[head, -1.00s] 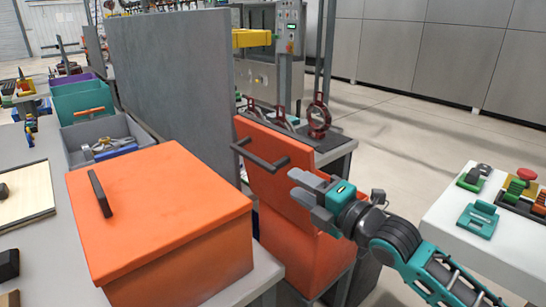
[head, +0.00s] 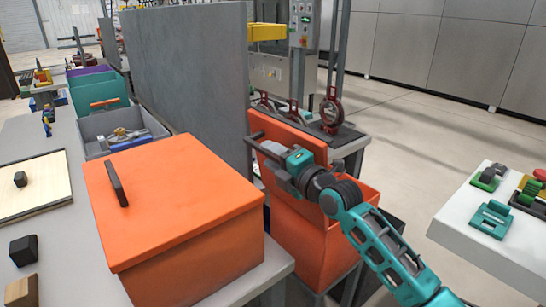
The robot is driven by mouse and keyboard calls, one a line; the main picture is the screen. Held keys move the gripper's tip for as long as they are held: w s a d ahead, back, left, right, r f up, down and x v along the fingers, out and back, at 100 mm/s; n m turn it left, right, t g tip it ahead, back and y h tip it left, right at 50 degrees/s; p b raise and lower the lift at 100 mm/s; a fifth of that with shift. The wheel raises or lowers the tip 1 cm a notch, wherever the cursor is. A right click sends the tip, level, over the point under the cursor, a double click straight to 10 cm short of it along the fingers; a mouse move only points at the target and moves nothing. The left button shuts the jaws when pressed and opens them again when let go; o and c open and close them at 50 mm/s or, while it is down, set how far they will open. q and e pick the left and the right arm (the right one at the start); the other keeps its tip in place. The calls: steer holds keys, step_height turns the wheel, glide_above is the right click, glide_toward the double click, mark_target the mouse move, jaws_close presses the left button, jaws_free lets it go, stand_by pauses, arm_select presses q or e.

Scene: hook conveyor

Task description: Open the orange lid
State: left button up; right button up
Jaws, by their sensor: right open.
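An orange box (head: 312,245) stands in the middle, lower than the left table. Its orange lid (head: 290,131) is raised and tilted up at the back of the box, with a dark bar handle (head: 258,139) on its left edge. My right gripper (head: 270,163) is open, in front of the lid and just below the handle. It covers part of the lid, and I cannot tell whether it touches it. A second orange box (head: 195,265) on the left table has its orange lid (head: 170,190) shut, with a dark handle (head: 116,184) on top. My left gripper is not in view.
A grey partition (head: 190,80) stands behind the boxes. A grey bin (head: 100,135) with tools is at the left, near a wooden board (head: 30,187). Dark red clamps (head: 331,108) stand behind the raised lid. A white table (head: 465,225) is at the right, with clear floor between.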

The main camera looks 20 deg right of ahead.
jaws_close()
stand_by(0.4)
